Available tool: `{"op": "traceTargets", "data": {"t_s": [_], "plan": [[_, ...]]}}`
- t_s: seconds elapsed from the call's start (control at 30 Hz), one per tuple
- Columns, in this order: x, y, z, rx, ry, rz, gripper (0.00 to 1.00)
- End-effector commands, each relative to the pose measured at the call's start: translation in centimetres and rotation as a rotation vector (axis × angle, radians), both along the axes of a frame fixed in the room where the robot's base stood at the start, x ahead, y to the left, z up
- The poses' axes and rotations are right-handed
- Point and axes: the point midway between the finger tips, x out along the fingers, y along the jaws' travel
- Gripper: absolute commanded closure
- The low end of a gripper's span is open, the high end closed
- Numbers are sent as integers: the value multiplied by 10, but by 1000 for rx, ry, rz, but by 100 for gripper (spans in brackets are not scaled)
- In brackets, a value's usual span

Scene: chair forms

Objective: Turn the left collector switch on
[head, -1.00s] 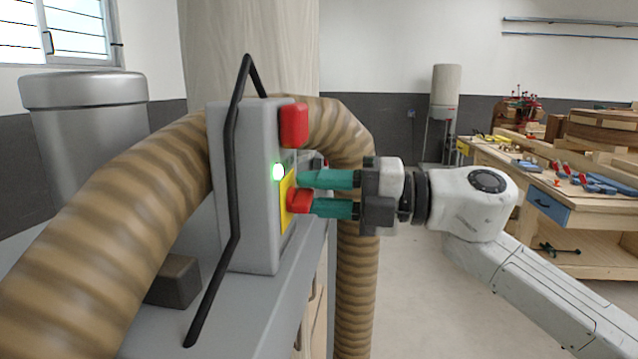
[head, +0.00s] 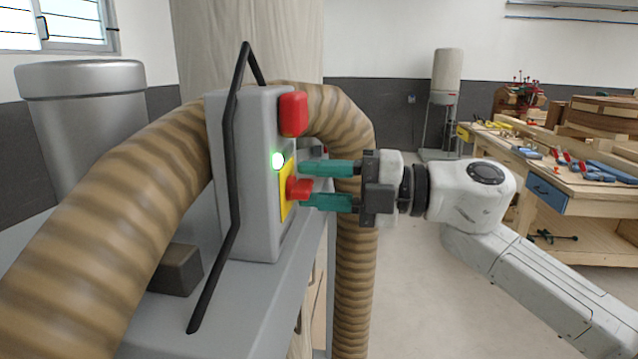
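The collector switch box (head: 255,180) is a grey upright housing with a black bent bar along its front. My gripper (head: 304,184) comes from the right with two teal fingers spread apart. The red lever's tip lies at the opening between the fingertips, close to the lower finger. I cannot tell whether they touch.
A thick ribbed brown hose (head: 110,235) arches over the box, and its far end hangs down behind my gripper (head: 355,285). A grey cylinder (head: 85,125) stands at left. A wooden workbench (head: 590,215) with tools is at right. The floor between is clear.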

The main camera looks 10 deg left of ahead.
Motion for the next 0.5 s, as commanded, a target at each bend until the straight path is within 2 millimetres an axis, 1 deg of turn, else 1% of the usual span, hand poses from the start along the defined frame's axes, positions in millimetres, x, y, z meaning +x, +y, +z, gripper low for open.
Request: {"op": "traceTargets", "data": {"t_s": [0.27, 0.37, 0.47, 0.5], "plan": [[-1, -1, 0, 0, -1, 2, 61], [0, -8, -1, 1, -2, 0, 61], [-1, -23, -2, 1, -3, -1, 61], [-1, -30, -2, 1, -3, -2, 61]]}}
